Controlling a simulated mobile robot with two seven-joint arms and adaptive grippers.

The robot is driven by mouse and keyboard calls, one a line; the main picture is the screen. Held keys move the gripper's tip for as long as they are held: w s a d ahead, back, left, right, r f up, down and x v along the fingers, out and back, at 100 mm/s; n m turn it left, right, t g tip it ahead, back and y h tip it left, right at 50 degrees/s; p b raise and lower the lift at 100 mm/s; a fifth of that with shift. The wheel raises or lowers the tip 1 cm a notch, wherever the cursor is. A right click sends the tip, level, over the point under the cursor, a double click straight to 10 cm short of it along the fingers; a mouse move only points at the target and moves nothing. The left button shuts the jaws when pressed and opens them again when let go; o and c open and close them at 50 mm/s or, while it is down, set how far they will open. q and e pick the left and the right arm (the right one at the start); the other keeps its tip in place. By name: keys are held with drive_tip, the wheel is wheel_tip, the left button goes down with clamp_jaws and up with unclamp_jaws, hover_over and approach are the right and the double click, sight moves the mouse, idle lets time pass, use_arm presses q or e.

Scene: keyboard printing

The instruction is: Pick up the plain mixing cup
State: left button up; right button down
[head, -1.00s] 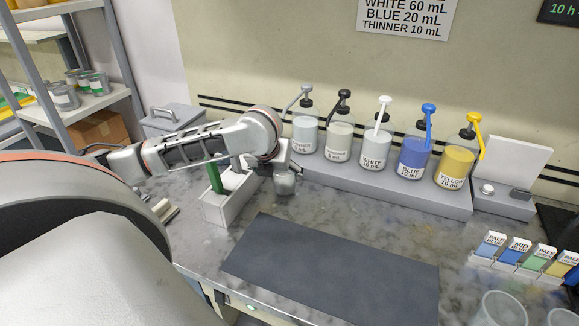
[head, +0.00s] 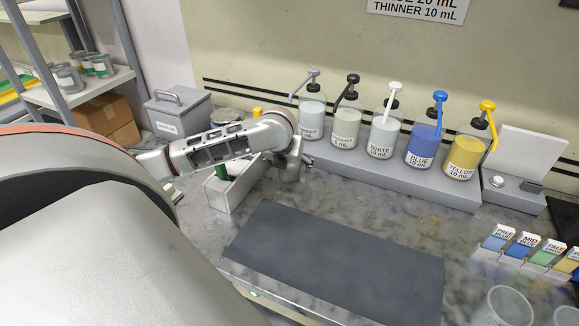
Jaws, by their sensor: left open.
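Two clear cups stand at the lower right of the head view. One cup (head: 508,306) shows most of its rim and wall. The other cup (head: 571,318) is cut off by the picture's corner. I cannot tell which of them is the plain mixing cup. My left gripper (head: 291,176) is open and appears empty. It hangs over the counter beside the white box, left of the pump bottles and far from both cups. My right gripper is not in view.
A dark mat (head: 335,262) lies flat in the middle of the counter. Several pump bottles stand on a grey riser (head: 400,177) behind it. A white box (head: 233,194) holds something green, partly hidden by my arm. Colour cards (head: 520,246) stand at the right.

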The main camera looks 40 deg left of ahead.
use_arm(q)
drive_tip(key=c, duration=1.4)
drive_tip(key=shift+r, duration=0.1)
drive_tip(key=shift+c, duration=0.2)
